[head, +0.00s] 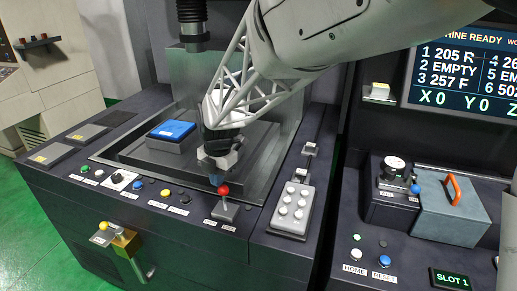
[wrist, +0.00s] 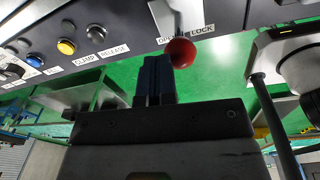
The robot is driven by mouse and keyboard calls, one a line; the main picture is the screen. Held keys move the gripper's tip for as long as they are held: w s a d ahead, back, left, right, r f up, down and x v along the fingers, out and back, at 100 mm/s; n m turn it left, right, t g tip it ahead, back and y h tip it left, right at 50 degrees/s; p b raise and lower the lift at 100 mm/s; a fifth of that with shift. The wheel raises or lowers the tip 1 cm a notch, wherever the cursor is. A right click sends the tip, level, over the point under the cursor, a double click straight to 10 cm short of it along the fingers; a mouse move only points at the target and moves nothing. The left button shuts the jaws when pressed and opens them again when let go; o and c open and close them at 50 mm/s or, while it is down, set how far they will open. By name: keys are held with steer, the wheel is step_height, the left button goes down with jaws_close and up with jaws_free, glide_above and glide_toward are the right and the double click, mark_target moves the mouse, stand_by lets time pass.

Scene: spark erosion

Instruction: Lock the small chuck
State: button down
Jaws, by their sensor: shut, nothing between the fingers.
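A lever with a red ball knob (head: 223,189) rises from a small grey base (head: 225,211) on the machine's front ledge. Two small labels sit in front of it. In the wrist view the red ball (wrist: 181,53) hangs in front of labels reading OPEN and LOCK (wrist: 201,29), partly covering the OPEN one. I cannot tell which side the lever is set to. My gripper (head: 214,179) is shut and empty, just behind and left of the ball. In the wrist view its dark fingertips (wrist: 154,62) are close to the ball; whether they touch is unclear. I cannot make out the small chuck itself.
A blue-topped block (head: 172,130) stands in the machine's recessed tank. Buttons and knobs, including a yellow one (head: 165,193), line the ledge left of the lever. A grey keypad (head: 291,210) stands to its right. A brass fitting (head: 125,241) juts from the front.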

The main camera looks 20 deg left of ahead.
steer(key=shift+d, duration=1.2)
steer(key=shift+d+f, duration=0.15)
steer(key=shift+d, duration=1)
steer(key=a+r, duration=0.3)
steer(key=shift+w, duration=0.3)
steer(key=d+r, duration=0.4)
steer(key=r, duration=0.4)
steer(key=shift+w+d+r, duration=0.25)
steer(key=shift+r, duration=0.15)
